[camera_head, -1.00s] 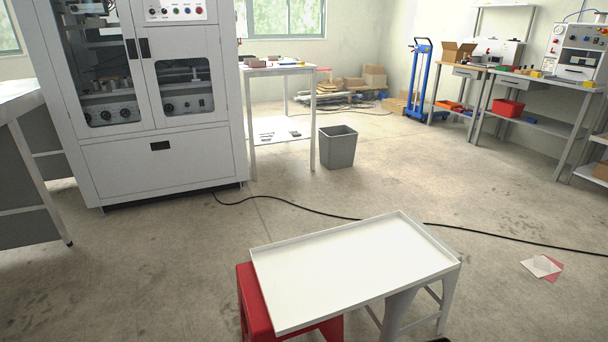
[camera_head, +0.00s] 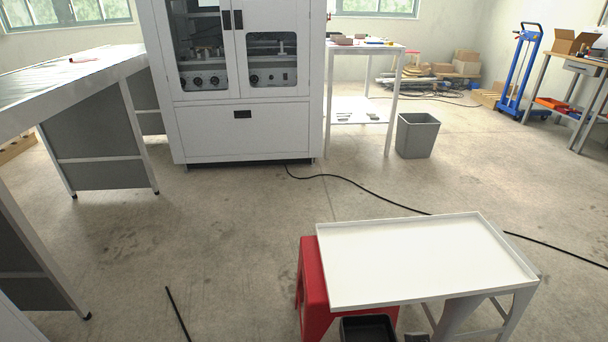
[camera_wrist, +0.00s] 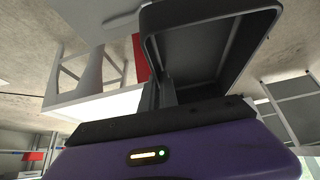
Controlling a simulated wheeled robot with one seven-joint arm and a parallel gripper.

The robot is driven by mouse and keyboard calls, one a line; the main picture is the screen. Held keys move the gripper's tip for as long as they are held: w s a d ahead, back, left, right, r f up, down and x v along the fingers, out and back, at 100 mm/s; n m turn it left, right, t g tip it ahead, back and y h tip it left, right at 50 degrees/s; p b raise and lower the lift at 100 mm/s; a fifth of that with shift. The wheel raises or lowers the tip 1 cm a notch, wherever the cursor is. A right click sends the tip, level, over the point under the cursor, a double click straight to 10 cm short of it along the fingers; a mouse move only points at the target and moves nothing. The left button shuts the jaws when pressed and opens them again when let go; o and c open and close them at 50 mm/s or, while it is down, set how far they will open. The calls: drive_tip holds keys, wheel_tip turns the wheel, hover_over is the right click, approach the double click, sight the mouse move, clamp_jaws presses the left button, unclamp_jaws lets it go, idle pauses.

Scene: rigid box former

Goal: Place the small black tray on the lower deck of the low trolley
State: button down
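The small black tray (camera_head: 368,329) shows at the bottom edge of the head view, in front of the white table and red stool. In the wrist view the tray (camera_wrist: 208,50) fills the upper middle, its hollow side facing the camera. My gripper (camera_wrist: 163,92) appears shut on the tray's near wall, holding it off the floor. A low white table with a raised rim (camera_head: 420,262) stands at the lower right of the head view. It may be the low trolley, but no lower deck or wheels can be made out.
A red stool (camera_head: 313,285) stands against the white table's left side. A black cable (camera_head: 375,204) crosses the floor behind it. A white cabinet (camera_head: 245,130), a grey bin (camera_head: 416,136) and a long workbench (camera_head: 70,78) stand farther back. The floor at centre left is mostly clear.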

drive_tip(key=shift+a+r+p, duration=0.35)
drive_tip(key=shift+p, duration=0.1)
drive_tip(key=r+p, duration=0.1)
drive_tip(key=p, duration=0.2)
drive_tip(key=shift+s+d+r+p, duration=0.2)
drive_tip(key=shift+d+r+p, duration=0.1)
drive_tip(key=shift+r, duration=0.1)
drive_tip(key=r+p, duration=0.2)
drive_tip(key=p, duration=0.2)
drive_tip(key=s+r+p, duration=0.1)
drive_tip(key=r+p, duration=0.2)
drive_tip(key=p, duration=0.2)
drive_tip(key=r+p, duration=0.2)
drive_tip(key=p, duration=0.2)
drive_tip(key=shift+s+r+p, duration=0.2)
drive_tip(key=shift+s+p, duration=0.1)
drive_tip(key=shift+p, duration=0.05)
drive_tip(key=r+p, duration=0.1)
drive_tip(key=p, duration=0.2)
drive_tip(key=shift+s+a+r, duration=0.1)
drive_tip(key=shift+a+r, duration=0.2)
drive_tip(key=shift+r, duration=0.1)
drive_tip(key=shift+f, duration=0.1)
